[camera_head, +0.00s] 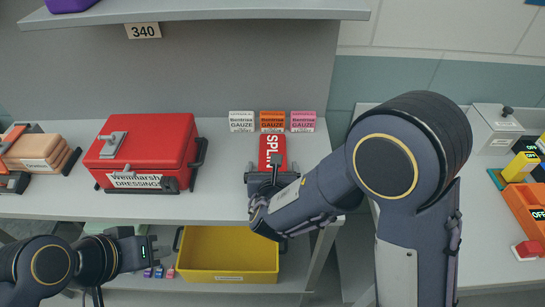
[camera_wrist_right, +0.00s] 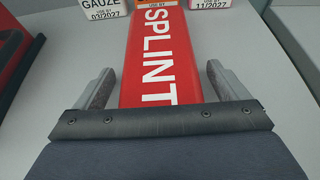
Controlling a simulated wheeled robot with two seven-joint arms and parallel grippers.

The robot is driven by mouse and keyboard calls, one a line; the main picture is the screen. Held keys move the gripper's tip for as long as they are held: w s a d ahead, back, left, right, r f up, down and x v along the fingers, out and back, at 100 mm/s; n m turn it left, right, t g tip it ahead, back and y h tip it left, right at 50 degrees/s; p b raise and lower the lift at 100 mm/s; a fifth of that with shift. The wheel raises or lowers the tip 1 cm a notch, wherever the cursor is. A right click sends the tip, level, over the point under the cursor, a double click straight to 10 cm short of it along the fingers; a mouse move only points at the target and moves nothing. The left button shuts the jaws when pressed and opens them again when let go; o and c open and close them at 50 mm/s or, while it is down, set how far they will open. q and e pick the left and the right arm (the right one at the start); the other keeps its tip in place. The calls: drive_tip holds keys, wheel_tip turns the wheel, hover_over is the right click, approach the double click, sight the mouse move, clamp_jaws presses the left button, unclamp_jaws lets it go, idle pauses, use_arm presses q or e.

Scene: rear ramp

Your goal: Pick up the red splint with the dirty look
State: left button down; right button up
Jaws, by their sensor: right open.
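The red splint (camera_head: 271,148) with white "SPLINT" lettering lies on the grey shelf, its near end towards me. It fills the middle of the right wrist view (camera_wrist_right: 160,45); I cannot make out dirt on it. My right gripper (camera_head: 267,170) is open at its near end, and in the wrist view its two fingers (camera_wrist_right: 160,73) stand on either side of the splint, with visible gaps. The gripper's body hides the near end. My left gripper (camera_head: 156,252) is low at the left, away from the splint; its finger gap is unclear.
White (camera_head: 241,121), orange (camera_head: 272,121) and pink (camera_head: 303,121) gauze boxes stand just behind the splint. A red dressings case (camera_head: 145,150) stands left. A yellow bin (camera_head: 228,255) is on the lower shelf. An upper shelf (camera_head: 230,12) overhangs the back.

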drive_tip(key=shift+c, duration=0.4)
drive_tip(key=c, duration=1)
